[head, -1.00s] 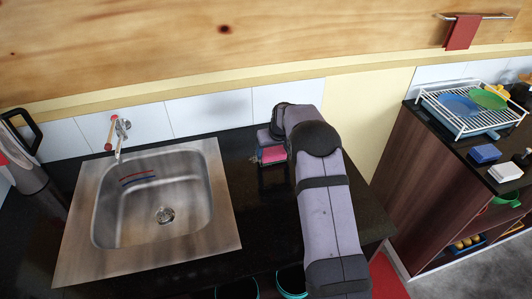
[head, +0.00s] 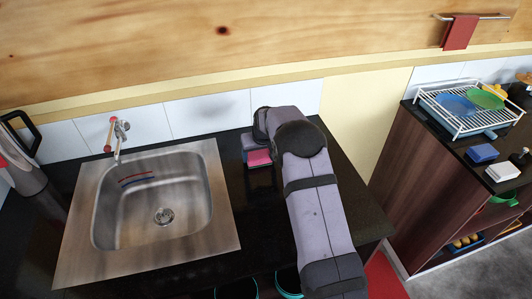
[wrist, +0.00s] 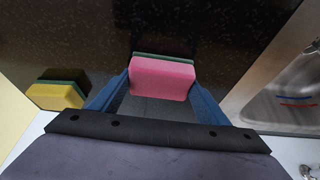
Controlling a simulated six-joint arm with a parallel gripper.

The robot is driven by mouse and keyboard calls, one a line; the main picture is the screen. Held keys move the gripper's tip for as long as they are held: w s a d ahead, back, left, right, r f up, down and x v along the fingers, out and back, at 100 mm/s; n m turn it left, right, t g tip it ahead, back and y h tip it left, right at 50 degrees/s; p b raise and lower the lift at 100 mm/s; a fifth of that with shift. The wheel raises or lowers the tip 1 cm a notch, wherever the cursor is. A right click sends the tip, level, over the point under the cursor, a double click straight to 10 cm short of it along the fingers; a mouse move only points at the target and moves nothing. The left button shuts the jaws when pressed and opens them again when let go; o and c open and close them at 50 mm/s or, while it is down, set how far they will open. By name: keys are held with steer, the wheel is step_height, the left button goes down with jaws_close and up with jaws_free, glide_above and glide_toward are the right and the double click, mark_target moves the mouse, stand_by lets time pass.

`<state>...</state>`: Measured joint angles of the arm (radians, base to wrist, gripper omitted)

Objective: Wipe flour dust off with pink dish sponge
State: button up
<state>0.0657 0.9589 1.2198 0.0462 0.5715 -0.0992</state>
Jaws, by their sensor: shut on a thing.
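A pink dish sponge with a green layer along its far edge (wrist: 162,78) sits between the two blue fingers of my gripper (wrist: 161,86). My gripper is shut on it. In the head view the pink sponge (head: 259,157) shows at the end of my arm, low over or on the black countertop to the right of the sink; I cannot tell whether it touches. I cannot make out flour dust for certain; the pale specks on the counter in the wrist view may be the stone's pattern. My arm hides part of the counter.
A steel sink (head: 209,233) is set in the black counter (head: 265,215). A yellow and green sponge (wrist: 56,94) lies left of my gripper in the wrist view. White tiles (head: 210,113) line the wall behind. A dish rack (head: 461,124) stands on the cabinet at right.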

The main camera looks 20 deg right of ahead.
steer(key=shift+a, duration=2)
steer(key=shift+w, duration=1.2)
steer(key=shift+w+d, duration=0.1)
steer(key=shift+d, duration=0.35)
steer(key=shift+d+f+b, duration=0.15)
steer(key=shift+d+b, duration=0.25)
steer(key=shift+d, duration=4.55)
steer(key=shift+a, duration=5.45)
steer(key=shift+d+r+p, duration=0.15)
steer(key=shift+r+p, duration=2.2)
steer(key=shift+r, duration=1.8)
